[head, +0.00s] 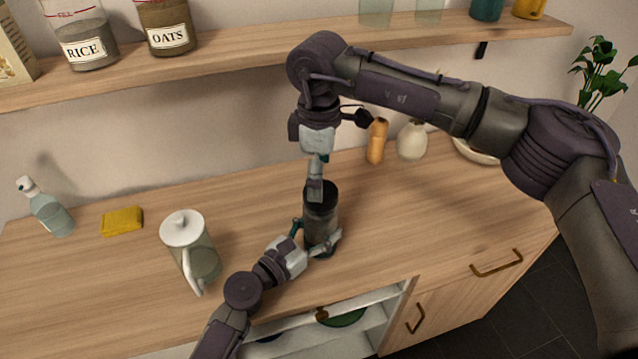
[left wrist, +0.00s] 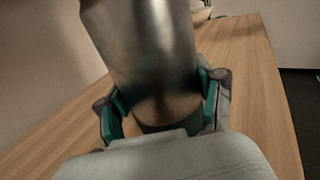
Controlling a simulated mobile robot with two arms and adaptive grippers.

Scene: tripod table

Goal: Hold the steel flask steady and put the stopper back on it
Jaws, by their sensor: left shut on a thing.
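The steel flask (head: 320,222) stands upright on the wooden counter, dark and shiny. My left gripper (head: 318,247) is shut around its lower part from the front left. In the left wrist view the flask (left wrist: 145,45) fills the space between the teal finger pads of my left gripper (left wrist: 160,112). My right gripper (head: 316,185) points straight down over the top of the flask, its fingers close to the flask's mouth. The fingers overlap the flask's top, so I cannot make out the stopper or whether the fingers hold anything.
A lidded jug (head: 203,262) stands left of the flask, with a yellow sponge (head: 122,221) and a bottle (head: 50,212) beyond. A wooden mill (head: 376,143) and white vase (head: 411,141) stand behind. The shelf (head: 235,52) runs overhead. The counter right of the flask is clear.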

